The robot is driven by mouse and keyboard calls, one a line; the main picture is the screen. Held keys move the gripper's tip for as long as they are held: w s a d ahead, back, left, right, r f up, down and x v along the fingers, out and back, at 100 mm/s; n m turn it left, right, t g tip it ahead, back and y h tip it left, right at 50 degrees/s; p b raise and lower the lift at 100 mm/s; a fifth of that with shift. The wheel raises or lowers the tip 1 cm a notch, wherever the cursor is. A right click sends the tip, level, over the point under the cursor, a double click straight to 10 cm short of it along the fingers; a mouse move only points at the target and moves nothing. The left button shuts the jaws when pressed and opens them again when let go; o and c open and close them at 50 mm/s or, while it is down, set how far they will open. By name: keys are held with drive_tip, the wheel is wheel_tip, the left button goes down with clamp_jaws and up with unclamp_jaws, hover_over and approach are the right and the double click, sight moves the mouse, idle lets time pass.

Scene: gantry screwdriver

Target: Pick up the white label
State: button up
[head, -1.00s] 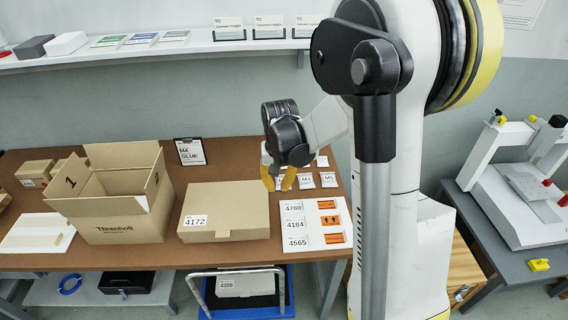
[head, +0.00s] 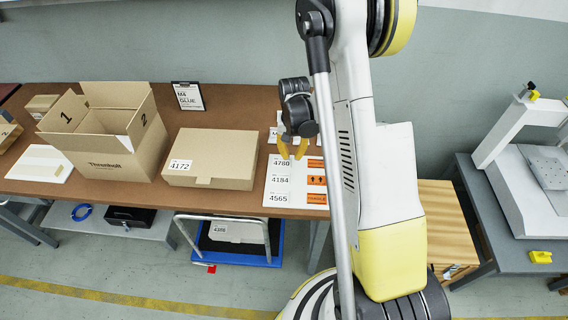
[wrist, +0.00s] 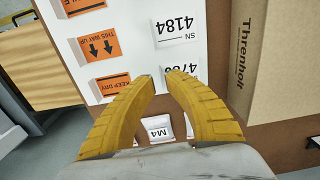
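A white sheet (head: 297,199) on the brown bench carries white labels numbered 4780 (head: 281,164), 4184 (head: 280,181) and 4565 (head: 278,197), with orange labels beside them. My gripper (head: 292,156) is open and empty above the sheet's back edge by the 4780 label. In the wrist view, the yellow fingers (wrist: 161,78) are spread apart. The right fingertip partly covers the 4780 label (wrist: 183,69), and the 4184 label (wrist: 175,28) is clear beyond. Which label is meant cannot be told. Contact with the sheet cannot be told.
A closed carton marked 4172 (head: 228,160) stands left of the sheet. An open carton (head: 108,165) stands farther left, with a clipboard (head: 188,97) behind. Small white packets, one marked M4 (wrist: 157,128), lie behind the sheet. A blue cart (head: 238,257) is below the bench.

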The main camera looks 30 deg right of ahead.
sight(291, 166)
wheel_tip(291, 166, down, 4)
drive_tip(key=shift+s+a+b, duration=0.15)
drive_tip(key=shift+b, duration=0.6)
drive_tip(key=shift+r, duration=0.1)
clamp_jaws()
